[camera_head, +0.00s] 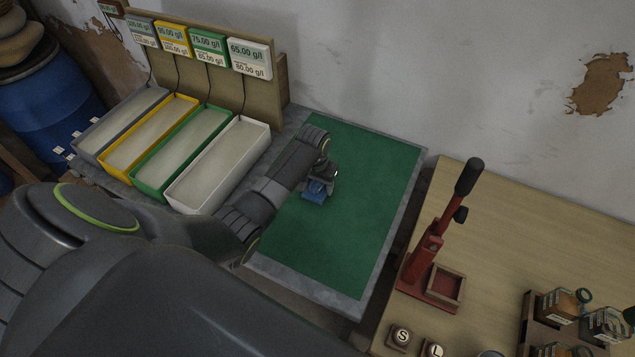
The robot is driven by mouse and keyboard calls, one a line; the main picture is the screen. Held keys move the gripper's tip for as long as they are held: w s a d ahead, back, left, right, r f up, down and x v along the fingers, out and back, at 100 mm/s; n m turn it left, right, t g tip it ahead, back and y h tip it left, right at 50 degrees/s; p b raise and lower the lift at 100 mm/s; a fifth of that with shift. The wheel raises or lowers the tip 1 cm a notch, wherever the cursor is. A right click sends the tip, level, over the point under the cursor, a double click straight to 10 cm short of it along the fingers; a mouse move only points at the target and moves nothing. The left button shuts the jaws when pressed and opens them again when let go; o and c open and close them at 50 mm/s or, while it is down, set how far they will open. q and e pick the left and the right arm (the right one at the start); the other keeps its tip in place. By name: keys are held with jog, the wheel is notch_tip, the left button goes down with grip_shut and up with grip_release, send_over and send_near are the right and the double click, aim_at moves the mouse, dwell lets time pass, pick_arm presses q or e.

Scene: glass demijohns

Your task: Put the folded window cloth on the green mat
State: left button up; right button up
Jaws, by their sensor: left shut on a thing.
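The green mat (350,225) lies flat on a grey table in the middle of the head view. My left arm reaches in from the left across the mat's left side. My left gripper (325,180) is over the upper middle of the mat, shut on a small blue folded cloth (316,189). The cloth shows just below the jaws, partly hidden by them. I cannot tell whether it touches the mat. My right gripper is not in view.
Several coloured trays, such as the white one (255,129), stand left of the mat with display boards behind. A red lever press (428,262) stands on the wooden table at right. A blue barrel (45,110) is at far left. The mat's right and front parts are clear.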

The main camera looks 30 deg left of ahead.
aim_at(315, 185)
pick_arm(q)
jog(key=o, duration=1.1)
jog(key=shift+f, duration=0.1)
jog(key=shift+c, duration=0.2)
jog(key=shift+r, duration=0.6)
notch_tip(315, 185, up, 11)
jog(key=s, duration=0.1)
jog(key=shift+s, duration=0.2)
